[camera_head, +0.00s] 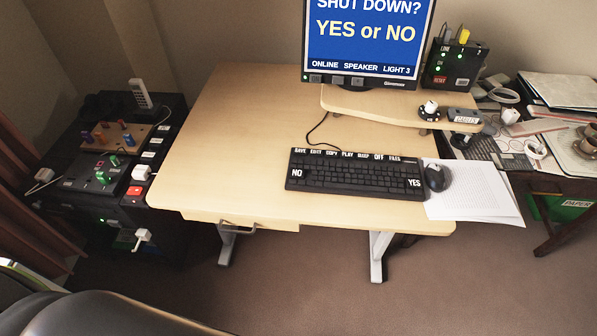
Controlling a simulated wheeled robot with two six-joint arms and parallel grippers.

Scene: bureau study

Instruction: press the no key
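A black keyboard (345,176) lies on the light wooden desk, right of its middle. The NO key (296,173) is black with white letters at the keyboard's left end. The YES key (414,183) sits at its right end. A row of labelled keys runs along the keyboard's back edge. The monitor (368,40) behind shows "SHUT DOWN? YES or NO" on blue. Neither of my grippers is in view.
A black mouse (436,178) lies on white paper (475,195) right of the keyboard. A raised shelf (375,102) stands behind. The desk's left half (225,130) is clear. A dark cabinet (70,220) with switches and plugs stands left. A cluttered table stands right.

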